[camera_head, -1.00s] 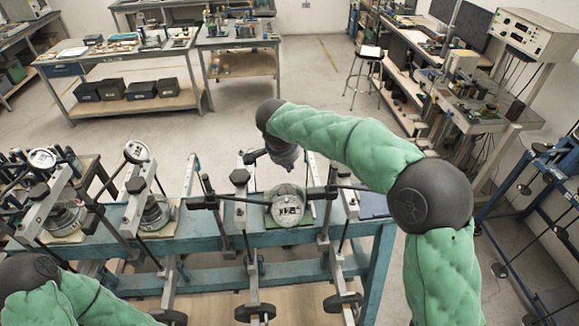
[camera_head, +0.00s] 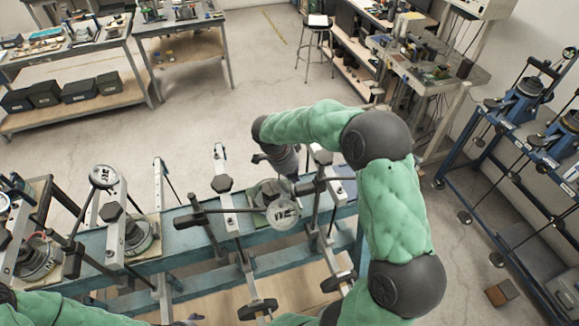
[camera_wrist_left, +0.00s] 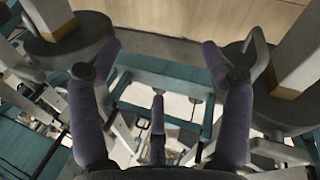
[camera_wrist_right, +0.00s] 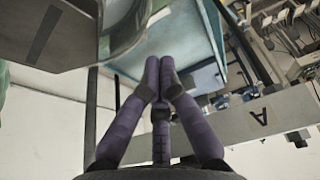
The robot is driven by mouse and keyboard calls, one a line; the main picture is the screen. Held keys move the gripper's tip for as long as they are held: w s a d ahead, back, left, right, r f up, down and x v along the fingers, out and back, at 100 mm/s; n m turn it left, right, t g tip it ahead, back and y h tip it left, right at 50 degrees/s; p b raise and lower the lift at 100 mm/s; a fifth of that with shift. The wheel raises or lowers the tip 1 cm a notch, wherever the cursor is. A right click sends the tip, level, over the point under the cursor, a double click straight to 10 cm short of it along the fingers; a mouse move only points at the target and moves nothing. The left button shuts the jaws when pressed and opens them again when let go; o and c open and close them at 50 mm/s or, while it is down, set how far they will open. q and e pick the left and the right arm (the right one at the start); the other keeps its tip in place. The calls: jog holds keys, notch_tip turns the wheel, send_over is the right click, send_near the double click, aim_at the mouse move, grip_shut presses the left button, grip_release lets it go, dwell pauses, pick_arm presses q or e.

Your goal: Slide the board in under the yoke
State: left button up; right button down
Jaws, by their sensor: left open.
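The middle lever frame has a black crossbar (camera_head: 236,210), which looks like the yoke. It runs beside a round cell with a dial (camera_head: 282,213). I cannot pick out the board for certain; a pale wooden surface (camera_head: 292,287) lies low under the bench, and also spans the top of the left wrist view (camera_wrist_left: 180,18).
The blue bench (camera_head: 180,243) carries other lever frames with dials (camera_head: 103,176) at the left. Upright posts and hanging weights (camera_head: 258,309) crowd its front. A blue rack (camera_head: 500,200) stands at the right.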

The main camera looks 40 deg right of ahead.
aim_at(272, 182)
jog(key=shift+x, duration=0.95)
jog(key=shift+d+f, duration=0.1)
jog(key=shift+f, duration=0.15)
jog(key=a+b, duration=0.1)
jog(key=a, duration=0.1)
jog(key=w+a+b, duration=0.1)
jog(key=a+b, duration=0.2)
jog(key=a, duration=0.1)
jog(key=shift+w+f, duration=0.2)
jog(key=shift+w, duration=0.15)
jog(key=shift+w+a+r+b, duration=0.1)
jog(key=shift+w+a+b, duration=0.05)
jog(key=shift+a+b, duration=0.25)
jog(key=shift+r, duration=0.15)
